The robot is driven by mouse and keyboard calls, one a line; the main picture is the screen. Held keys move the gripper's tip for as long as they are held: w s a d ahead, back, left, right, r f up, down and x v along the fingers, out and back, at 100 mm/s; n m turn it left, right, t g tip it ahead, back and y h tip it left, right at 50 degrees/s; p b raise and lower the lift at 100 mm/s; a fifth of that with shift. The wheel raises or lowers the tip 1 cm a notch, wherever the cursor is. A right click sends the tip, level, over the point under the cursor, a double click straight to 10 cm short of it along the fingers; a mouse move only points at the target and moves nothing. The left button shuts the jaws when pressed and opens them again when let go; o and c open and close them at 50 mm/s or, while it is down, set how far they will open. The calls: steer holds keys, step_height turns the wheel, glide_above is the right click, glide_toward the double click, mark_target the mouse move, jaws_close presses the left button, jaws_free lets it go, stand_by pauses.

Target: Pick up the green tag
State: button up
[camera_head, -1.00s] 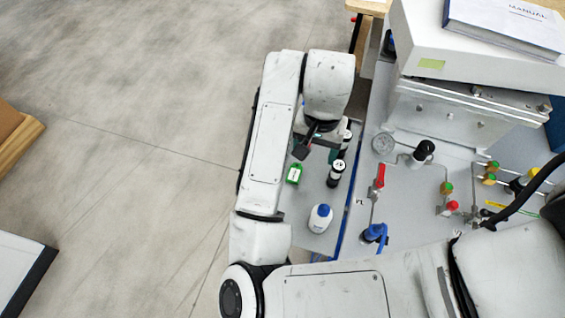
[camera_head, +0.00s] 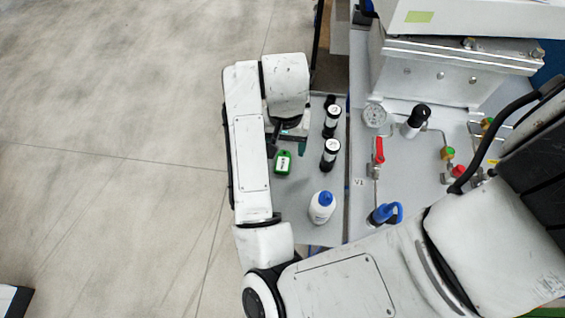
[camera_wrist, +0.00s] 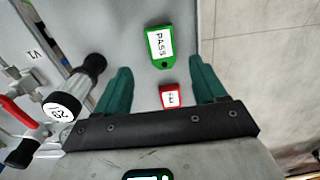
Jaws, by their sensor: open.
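The green tag (camera_head: 283,162) lies flat on the grey shelf, just right of my forearm in the head view. In the wrist view the green tag (camera_wrist: 160,47) shows a white label reading "PASS" and lies beyond the fingertips, roughly between their lines. My gripper (camera_wrist: 161,80) has two teal fingers spread wide with nothing held between them. In the head view my gripper (camera_head: 288,142) is mostly hidden under my wrist, above the shelf close to the tag.
A red tag (camera_wrist: 169,96) lies between the fingers in the wrist view. Black cylinders with white caps (camera_head: 330,154) stand right of the green tag. A white bottle with a blue cap (camera_head: 321,207) stands nearer. A red-handled valve (camera_head: 379,151) is further right.

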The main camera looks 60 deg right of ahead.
mark_target(283, 161)
steer(key=shift+w+a+f, duration=0.1)
steer(key=shift+a+f, duration=0.05)
steer(key=shift+f, duration=1.25)
steer(key=shift+a+f, duration=0.1)
steer(key=shift+f, duration=1.3)
steer(key=c, duration=1.1)
